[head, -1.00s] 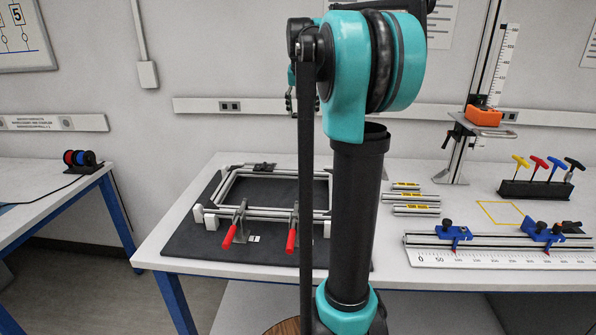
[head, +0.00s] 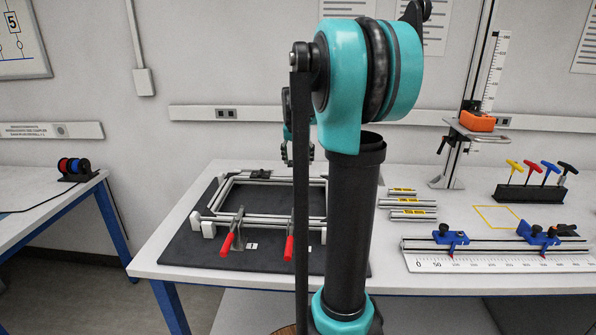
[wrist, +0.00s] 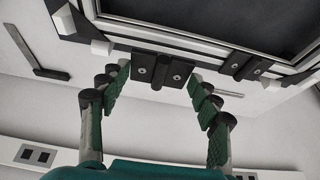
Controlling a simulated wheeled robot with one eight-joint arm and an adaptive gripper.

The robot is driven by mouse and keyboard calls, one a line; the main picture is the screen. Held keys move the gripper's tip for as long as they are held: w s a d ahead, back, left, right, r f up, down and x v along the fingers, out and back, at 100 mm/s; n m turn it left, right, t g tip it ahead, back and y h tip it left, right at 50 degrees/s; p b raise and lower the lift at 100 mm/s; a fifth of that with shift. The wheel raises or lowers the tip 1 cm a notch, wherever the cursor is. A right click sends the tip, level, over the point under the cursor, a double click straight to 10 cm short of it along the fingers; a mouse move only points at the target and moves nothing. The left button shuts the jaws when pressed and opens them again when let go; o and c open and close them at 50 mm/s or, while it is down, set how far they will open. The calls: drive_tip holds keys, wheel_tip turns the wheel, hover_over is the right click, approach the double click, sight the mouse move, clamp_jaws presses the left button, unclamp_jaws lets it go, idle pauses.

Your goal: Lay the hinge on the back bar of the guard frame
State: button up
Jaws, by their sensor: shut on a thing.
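My gripper (wrist: 159,77) is shut on a dark two-leaf hinge (wrist: 161,70), with a fingertip at each side, in the wrist view. The held hinge is at the edge of the guard frame's back bar (wrist: 200,43); I cannot tell whether it touches. A second dark hinge (wrist: 247,65) sits on the same bar to its right. In the head view the guard frame (head: 265,218) lies on a dark mat, with one dark hinge (head: 261,173) visible on its back bar. My arm hides the frame's right part and most of my gripper there.
Two red-handled clamps (head: 228,242) (head: 289,248) stand at the frame's front bar. Several short profiles (head: 408,202) lie right of my arm. A measuring rail (head: 490,245), a hex key stand (head: 530,193) and a height gauge (head: 451,160) are farther right.

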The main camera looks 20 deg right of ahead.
sight(298, 179)
drive_tip(key=shift+f, duration=2.4)
drive_tip(key=shift+f, duration=0.1)
drive_tip(key=o, duration=1.2)
drive_tip(key=shift+c, duration=0.2)
drive_tip(key=v, duration=1.2)
drive_tip(key=shift+s+a, duration=0.1)
drive_tip(key=shift+s, duration=0.05)
